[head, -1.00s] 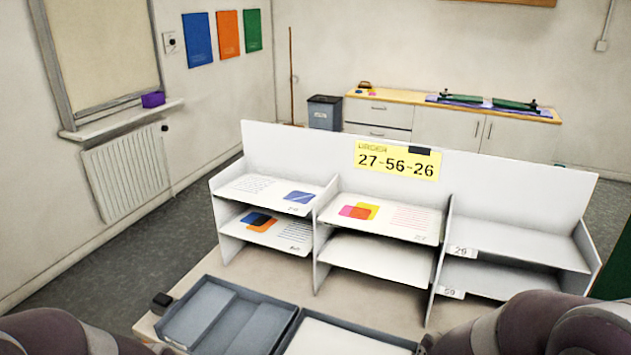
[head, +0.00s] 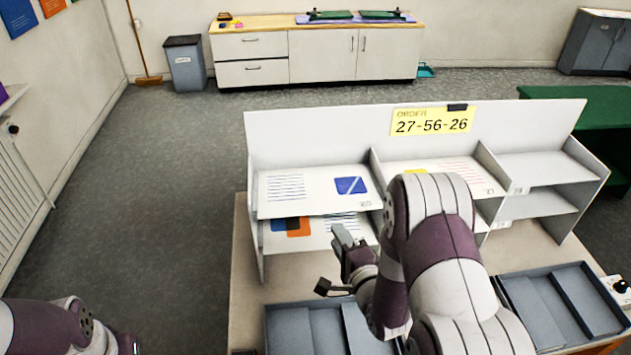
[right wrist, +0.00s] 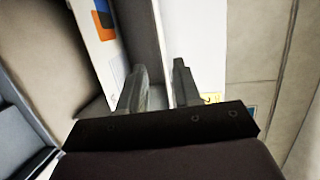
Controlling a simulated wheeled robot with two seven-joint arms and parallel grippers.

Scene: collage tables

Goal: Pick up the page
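In the head view, a white page with a blue square and blue lines (head: 285,187) lies in the upper left compartment of the white shelf unit (head: 310,128). A page with dark blue and orange squares (head: 280,240) lies below it and also shows in the right wrist view (right wrist: 88,14). A page with red lines (head: 458,166) in the upper middle compartment is partly hidden by my right arm. My right gripper (head: 340,238) is in front of the left compartments. Its fingers (right wrist: 163,85) are apart, with no page visibly held. My left gripper is out of view.
A yellow order card (head: 432,121) reading 27-56-26 is on the unit's back panel. Grey trays stand on the table in front, one at left (head: 285,325) and one at right (head: 510,293). The right-hand compartments look empty. A green table (head: 570,93) stands behind right.

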